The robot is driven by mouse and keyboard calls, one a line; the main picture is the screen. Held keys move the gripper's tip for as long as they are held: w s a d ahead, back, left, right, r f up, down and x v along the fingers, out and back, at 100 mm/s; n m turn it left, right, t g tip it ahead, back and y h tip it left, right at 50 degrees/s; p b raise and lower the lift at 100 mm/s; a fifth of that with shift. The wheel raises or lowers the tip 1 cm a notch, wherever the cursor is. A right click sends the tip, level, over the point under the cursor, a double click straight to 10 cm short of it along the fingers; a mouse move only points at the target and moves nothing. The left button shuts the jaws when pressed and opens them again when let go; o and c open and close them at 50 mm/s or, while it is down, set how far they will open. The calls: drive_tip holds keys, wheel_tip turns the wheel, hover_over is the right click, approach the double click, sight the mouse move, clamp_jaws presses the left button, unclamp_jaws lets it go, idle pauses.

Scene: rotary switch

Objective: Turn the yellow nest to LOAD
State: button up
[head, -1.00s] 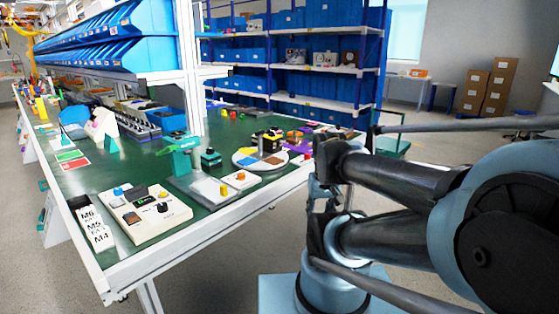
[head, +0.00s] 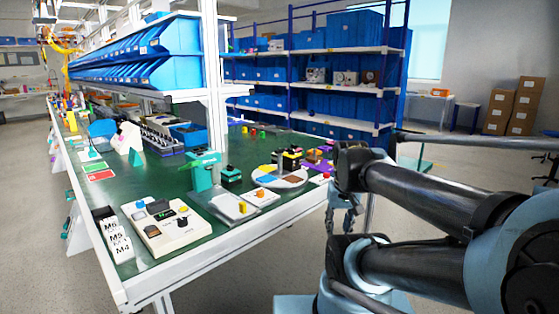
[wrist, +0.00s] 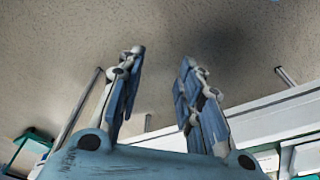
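A round, pale turntable (head: 291,182) lies on the green bench near its right front edge. Coloured sectors show on it, with a yellow patch (head: 266,169) at its back left and brown and orange patches nearby. I cannot read any LOAD mark at this size. A dark device with a yellow part (head: 289,158) stands at its back edge. My gripper (wrist: 158,75) shows in the wrist view with its two fingers spread apart and nothing between them. It is over the floor, off the bench, and the turntable is not recognisable in the wrist view.
On the bench (head: 130,190) stand a cream control box (head: 167,226), a white label rack (head: 117,237), a grey tray (head: 232,206) and a green stand (head: 203,172). Blue bins (head: 175,55) hang above the back. Bare floor lies in front of the bench.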

drive_tip(key=w+a+r+m, duration=0.2)
drive_tip(key=w+a+r, duration=0.1)
drive_tip(key=w+r, duration=0.85)
wheel_tip(320, 180, up, 20)
drive_tip(key=m+g, duration=0.2)
drive_tip(key=m, duration=0.5)
hover_over(280, 163)
drive_tip(key=w, duration=0.1)
wheel_tip(280, 163, down, 18)
drive_tip(key=shift+w+r, duration=0.1)
drive_tip(key=shift+r, duration=0.15)
drive_tip(key=shift+c, duration=0.5)
clamp_jaws()
